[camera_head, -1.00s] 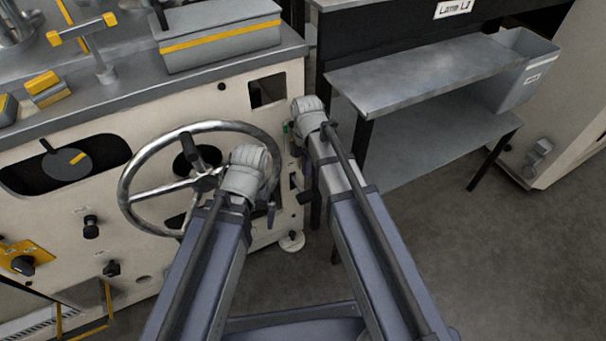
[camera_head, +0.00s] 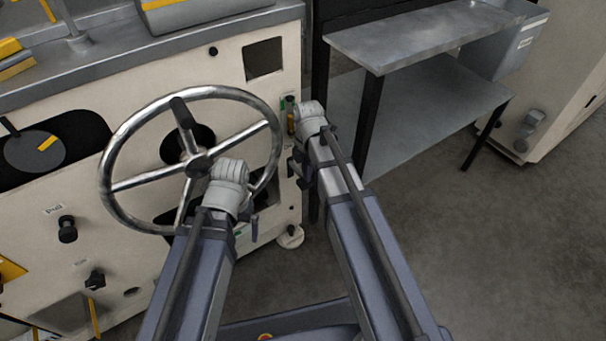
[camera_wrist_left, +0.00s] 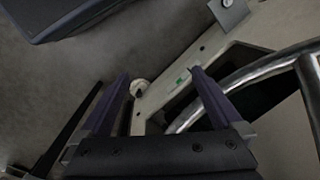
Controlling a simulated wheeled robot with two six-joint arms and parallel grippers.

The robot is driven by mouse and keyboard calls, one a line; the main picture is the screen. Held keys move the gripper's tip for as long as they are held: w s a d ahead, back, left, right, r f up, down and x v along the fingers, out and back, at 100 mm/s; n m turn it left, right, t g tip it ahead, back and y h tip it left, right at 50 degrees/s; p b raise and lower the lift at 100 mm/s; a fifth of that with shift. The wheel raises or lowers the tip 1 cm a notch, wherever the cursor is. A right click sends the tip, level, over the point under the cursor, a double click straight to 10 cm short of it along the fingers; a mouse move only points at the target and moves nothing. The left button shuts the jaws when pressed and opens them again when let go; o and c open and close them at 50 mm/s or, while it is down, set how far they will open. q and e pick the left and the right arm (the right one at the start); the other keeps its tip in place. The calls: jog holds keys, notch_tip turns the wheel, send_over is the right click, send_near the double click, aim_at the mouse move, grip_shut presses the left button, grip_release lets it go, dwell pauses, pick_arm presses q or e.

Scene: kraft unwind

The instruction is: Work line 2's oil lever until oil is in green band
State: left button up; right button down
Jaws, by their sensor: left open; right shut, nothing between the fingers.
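A narrow upright gauge (camera_head: 290,114) with green and yellow colouring sits at the right edge of the cream machine front, partly behind my right wrist. Its oil level is too small to read. I cannot make out the oil lever for certain. My right gripper (camera_head: 297,166) is at the machine's right edge below the gauge, its fingers mostly hidden by the arm. My left gripper (camera_wrist_left: 160,73) is open and empty in the left wrist view. Beyond its fingers are the machine's lower front and a small green mark (camera_wrist_left: 181,82). In the head view its jaws are largely hidden behind the wrist.
A large metal handwheel (camera_head: 118,130) stands out from the machine front, close behind my left wrist; it also shows in the left wrist view (camera_wrist_left: 262,72). A white machine foot (camera_head: 290,237) is on the floor. A grey shelf table (camera_head: 425,45) stands right. Floor at right is clear.

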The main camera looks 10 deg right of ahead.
aim_at(308, 186)
jog(key=shift+f, duration=0.1)
dwell(0.3)
jog(key=shift+s+f+t+b, duration=0.3)
jog(key=shift+f+t+b, duration=0.1)
jog(key=shift+f+b, duration=0.4)
notch_tip(308, 186, down, 3)
jog(key=t+b, duration=0.1)
jog(key=b, duration=0.1)
jog(key=y+b, duration=0.1)
jog(key=b, duration=0.1)
jog(key=shift+d+f+t, duration=0.1)
jog(key=shift+f+t, duration=0.1)
jog(key=shift+t, duration=0.2)
jog(key=b+x, duration=0.3)
jog(key=shift+s+d, duration=0.1)
jog(key=shift+s, duration=0.05)
jog(key=shift+f, duration=0.15)
jog(key=shift+b, duration=0.45)
